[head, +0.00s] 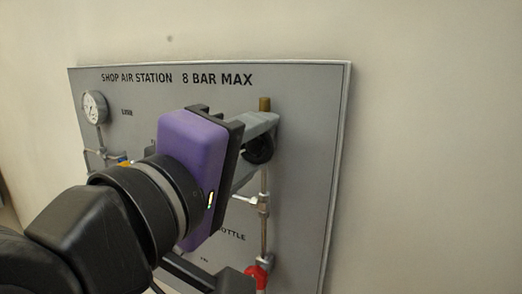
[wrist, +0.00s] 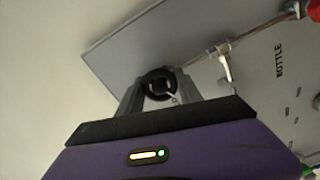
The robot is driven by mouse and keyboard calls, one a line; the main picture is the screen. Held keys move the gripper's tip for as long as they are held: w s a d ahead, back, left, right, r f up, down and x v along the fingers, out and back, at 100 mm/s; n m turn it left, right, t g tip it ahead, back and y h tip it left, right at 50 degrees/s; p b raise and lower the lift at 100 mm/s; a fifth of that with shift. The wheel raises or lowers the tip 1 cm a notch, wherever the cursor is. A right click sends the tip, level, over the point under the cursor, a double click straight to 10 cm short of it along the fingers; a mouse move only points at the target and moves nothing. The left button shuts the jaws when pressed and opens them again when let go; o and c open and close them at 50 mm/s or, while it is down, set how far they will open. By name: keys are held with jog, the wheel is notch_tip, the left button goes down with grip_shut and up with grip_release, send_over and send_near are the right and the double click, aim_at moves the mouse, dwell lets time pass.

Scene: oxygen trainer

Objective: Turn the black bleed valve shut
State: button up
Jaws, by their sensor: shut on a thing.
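The black bleed valve (head: 259,150) is a round black knob near the top right of the grey panel, just below a brass fitting. My gripper (head: 268,133) reaches it from the left, with its grey fingers around the knob and its purple body in front. In the wrist view the black knob (wrist: 158,84) sits between the two fingers (wrist: 158,92), which are shut on it. A light mark or pointer shows on the knob's face in that view. The far side of the knob is hidden by the fingers.
The grey panel (head: 310,150) reads "SHOP AIR STATION 8 BAR MAX". A gauge (head: 95,107) is at upper left. A silver lever valve (head: 252,202) and a red handle (head: 257,276) lie below the knob. A yellow part (head: 125,164) shows behind my arm. The wall to the right is clear.

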jog(key=m+b, duration=0.1)
jog(key=m, duration=0.1)
jog(key=m+b, duration=0.2)
jog(key=m, duration=0.1)
jog(key=shift+f+m, duration=0.25)
jog(key=shift+m, duration=0.05)
jog(key=m+b, duration=0.4)
jog(key=m, duration=0.2)
jog(key=m+b, duration=0.4)
jog(key=m, duration=0.2)
jog(key=shift+m, duration=0.3)
jog(key=m+b, duration=0.3)
jog(key=m, duration=0.2)
jog(key=shift+r+m, duration=0.1)
jog(key=shift+m, duration=0.3)
jog(key=o, duration=1.4)
jog(key=shift+r, duration=0.1)
jog(key=shift+c, duration=0.2)
jog(key=shift+s, duration=0.1)
